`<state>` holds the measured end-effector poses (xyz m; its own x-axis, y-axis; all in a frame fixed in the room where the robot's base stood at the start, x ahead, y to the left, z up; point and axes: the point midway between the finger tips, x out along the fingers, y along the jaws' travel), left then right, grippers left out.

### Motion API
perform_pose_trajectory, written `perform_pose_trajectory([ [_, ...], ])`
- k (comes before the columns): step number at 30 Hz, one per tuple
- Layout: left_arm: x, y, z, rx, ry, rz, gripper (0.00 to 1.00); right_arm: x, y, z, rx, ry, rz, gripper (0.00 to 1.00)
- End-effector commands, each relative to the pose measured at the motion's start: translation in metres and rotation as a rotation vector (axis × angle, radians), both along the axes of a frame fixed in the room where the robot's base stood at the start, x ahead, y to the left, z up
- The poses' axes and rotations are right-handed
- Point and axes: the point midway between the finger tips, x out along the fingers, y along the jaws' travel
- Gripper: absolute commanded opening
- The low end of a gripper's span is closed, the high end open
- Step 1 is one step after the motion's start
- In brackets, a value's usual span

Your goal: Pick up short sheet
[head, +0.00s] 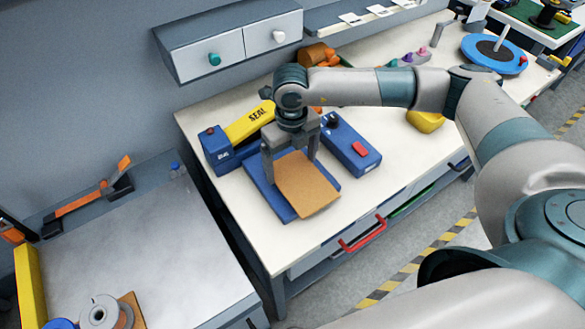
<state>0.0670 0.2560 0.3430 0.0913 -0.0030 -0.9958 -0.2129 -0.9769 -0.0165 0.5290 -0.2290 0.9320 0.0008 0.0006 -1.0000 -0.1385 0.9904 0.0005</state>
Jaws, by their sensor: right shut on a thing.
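A brown short sheet (308,187) lies flat or nearly flat over a blue tray (265,188) on the white table. My right gripper (291,168) comes down from above at the sheet's back end. Its two grey fingers stand wide apart, one at each side of the sheet, and are shut on it. I cannot tell whether the sheet touches the tray or is slightly above it. My left gripper is not in view.
A blue sealer with a yellow "SEAL" arm (250,122) stands left of the tray. A blue box with a red button (350,145) stands close on the right. Wall drawers (228,45) hang behind. The white table (395,165) has free room at right.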

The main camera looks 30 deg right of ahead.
Motion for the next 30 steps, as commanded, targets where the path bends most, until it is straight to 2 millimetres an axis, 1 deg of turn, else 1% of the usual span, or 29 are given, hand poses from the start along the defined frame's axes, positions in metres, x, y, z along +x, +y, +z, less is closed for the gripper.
perform_pose_trajectory([
  [1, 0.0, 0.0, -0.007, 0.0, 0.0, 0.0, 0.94, 0.0, 0.0, 0.003, 0.0, -0.002, 0.002, 0.68],
  [5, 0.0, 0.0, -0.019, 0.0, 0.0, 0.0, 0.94, 0.0, 0.0, 0.023, 0.001, -0.004, 0.001, 0.68],
  [6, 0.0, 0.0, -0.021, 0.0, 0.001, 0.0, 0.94, -0.009, -0.006, 0.027, -0.001, -0.001, 0.0, 0.68],
  [16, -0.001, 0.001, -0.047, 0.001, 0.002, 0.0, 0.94, -0.063, -0.042, 0.065, -0.003, -0.002, 0.0, 0.68],
  [17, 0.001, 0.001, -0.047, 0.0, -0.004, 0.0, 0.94, -0.067, -0.044, 0.068, -0.001, -0.002, 0.001, 0.68],
  [19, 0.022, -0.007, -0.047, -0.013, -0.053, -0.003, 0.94, -0.076, -0.049, 0.075, -0.001, -0.001, 0.0, 0.68],
  [21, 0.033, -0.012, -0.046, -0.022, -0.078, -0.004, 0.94, -0.083, -0.054, 0.081, -0.002, -0.001, -0.001, 0.68],
  [27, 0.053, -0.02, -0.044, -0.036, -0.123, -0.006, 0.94, -0.096, -0.062, 0.091, -0.001, -0.001, 0.0, 0.68],
  [30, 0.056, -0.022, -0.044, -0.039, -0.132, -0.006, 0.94, -0.098, -0.063, 0.093, -0.001, 0.0, 0.0, 0.68],
])
